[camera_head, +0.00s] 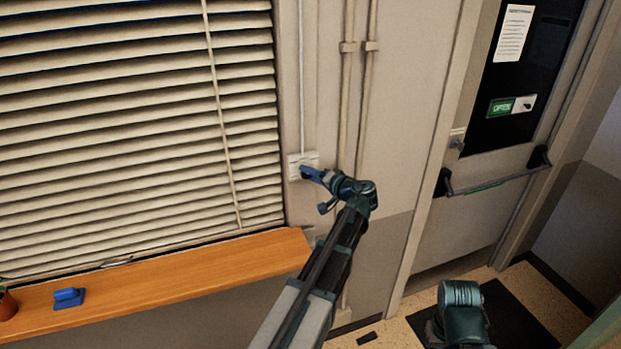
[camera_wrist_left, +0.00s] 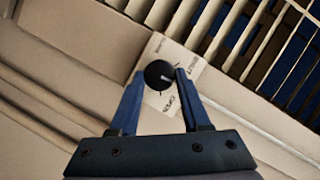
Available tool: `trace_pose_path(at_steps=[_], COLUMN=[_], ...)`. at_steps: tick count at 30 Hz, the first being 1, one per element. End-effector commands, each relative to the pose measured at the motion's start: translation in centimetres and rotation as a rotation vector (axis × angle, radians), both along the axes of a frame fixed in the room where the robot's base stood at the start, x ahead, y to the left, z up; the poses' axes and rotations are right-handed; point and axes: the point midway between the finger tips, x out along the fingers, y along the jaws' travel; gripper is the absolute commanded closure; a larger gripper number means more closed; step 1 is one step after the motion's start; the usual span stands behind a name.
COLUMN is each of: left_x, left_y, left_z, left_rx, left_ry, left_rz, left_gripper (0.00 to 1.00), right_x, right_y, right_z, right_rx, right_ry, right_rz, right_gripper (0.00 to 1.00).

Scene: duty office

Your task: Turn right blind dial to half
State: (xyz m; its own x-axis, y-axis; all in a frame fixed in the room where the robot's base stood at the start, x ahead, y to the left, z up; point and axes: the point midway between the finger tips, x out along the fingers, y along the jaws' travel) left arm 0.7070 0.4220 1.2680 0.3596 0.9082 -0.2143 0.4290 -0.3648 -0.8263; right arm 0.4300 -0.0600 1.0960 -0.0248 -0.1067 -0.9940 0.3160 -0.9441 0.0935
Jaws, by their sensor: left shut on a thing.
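The right blind dial is a dark round knob (camera_wrist_left: 158,74) on a white wall plate (camera_wrist_left: 186,58) with printed words, of which "OPEN" can be read. In the head view the plate (camera_head: 295,162) is on the wall just right of the window blind, and the knob is hidden by my gripper. My left gripper (camera_head: 307,171) reaches the plate. In the left wrist view its two blue fingers (camera_wrist_left: 160,80) are shut on the knob, one on each side. A light mark shows on the knob's face. My right gripper cannot be made out.
The slatted blind (camera_head: 120,120) fills the left, with a wooden sill (camera_head: 190,272) below it. A blue object (camera_head: 68,297) lies on the sill. Vertical pipes (camera_head: 365,90) run right of the plate. A door with a push bar (camera_head: 495,183) stands further right.

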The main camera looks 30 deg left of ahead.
Motion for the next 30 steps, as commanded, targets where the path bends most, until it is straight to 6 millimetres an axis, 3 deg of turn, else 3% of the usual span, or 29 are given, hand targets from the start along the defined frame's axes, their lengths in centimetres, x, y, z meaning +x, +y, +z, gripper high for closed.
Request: trace_pose_path(at_steps=[22, 23, 27, 30], left_x=[-0.09, -0.09, -0.06, -0.03], left_y=[-0.09, -0.09, -0.07, -0.06], left_z=[-0.19, -0.19, -0.15, -0.12], left_rx=[0.043, 0.043, 0.045, 0.045], left_ry=[0.058, 0.058, 0.058, 0.058], left_rz=[0.001, 0.001, 0.001, 0.0], left_gripper=[1.0, 0.49, 0.25, 0.25], right_x=[0.0, 0.0, 0.0, 0.0], right_y=[-0.01, -0.01, -0.01, -0.01], right_z=[-0.59, -0.59, -0.59, -0.58], right_rx=[0.0, 0.0, 0.0, 0.0], right_ry=[0.0, 0.0, 0.0, 0.0], right_rz=[0.002, 0.002, 0.002, 0.002], right_gripper=[1.0, 1.0, 1.0, 1.0])
